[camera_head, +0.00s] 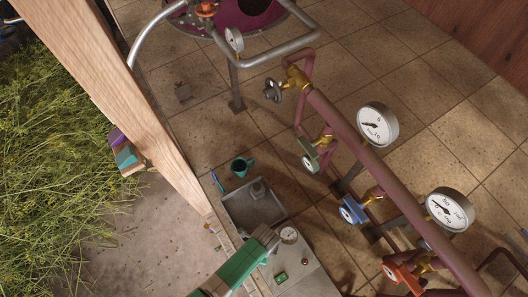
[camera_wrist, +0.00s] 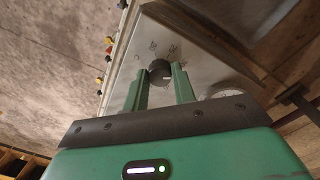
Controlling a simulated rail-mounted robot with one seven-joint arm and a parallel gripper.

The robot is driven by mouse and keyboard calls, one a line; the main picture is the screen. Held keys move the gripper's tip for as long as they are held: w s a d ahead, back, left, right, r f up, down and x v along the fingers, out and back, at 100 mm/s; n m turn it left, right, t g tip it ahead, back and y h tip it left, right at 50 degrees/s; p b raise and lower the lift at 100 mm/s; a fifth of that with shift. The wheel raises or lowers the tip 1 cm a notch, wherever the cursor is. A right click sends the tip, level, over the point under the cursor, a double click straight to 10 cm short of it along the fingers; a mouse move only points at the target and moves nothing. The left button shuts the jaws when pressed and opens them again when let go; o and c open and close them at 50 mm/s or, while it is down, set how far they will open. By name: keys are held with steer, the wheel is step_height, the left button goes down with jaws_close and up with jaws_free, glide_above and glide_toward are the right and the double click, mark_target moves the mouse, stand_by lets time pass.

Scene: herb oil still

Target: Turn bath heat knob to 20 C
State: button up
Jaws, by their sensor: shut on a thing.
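The dark round knob (camera_wrist: 159,70) stands on a pale metal panel (camera_wrist: 190,47) in the wrist view. In the head view my green gripper (camera_head: 268,238) reaches over the edge of the grey metal box (camera_head: 312,272). The knob is hidden behind my gripper there.
A small dial (camera_head: 289,235) and a green button (camera_head: 281,277) sit on the box. A grey tray (camera_head: 240,212) and teal mug (camera_head: 241,167) are near it. A maroon pipe (camera_head: 355,142) with coloured valves and gauges runs along the right.

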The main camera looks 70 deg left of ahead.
steer(key=n+p, duration=0.1)
steer(key=n, duration=0.4)
steer(key=shift+n, duration=0.4)
steer(key=n+p, duration=0.1)
steer(key=n, duration=0.4)
steer(key=shift+s+t, duration=0.1)
steer(key=shift+t, duration=0.2)
steer(key=n+p, duration=0.1)
steer(key=n, duration=0.4)
steer(key=shift+n, duration=0.4)
steer(key=shift+d+n+p, duration=0.1)
steer(key=shift+n+p, duration=0.2)
steer(key=shift+n, duration=1.9)
steer(key=o, duration=1)
steer(key=shift+r, duration=0.1)
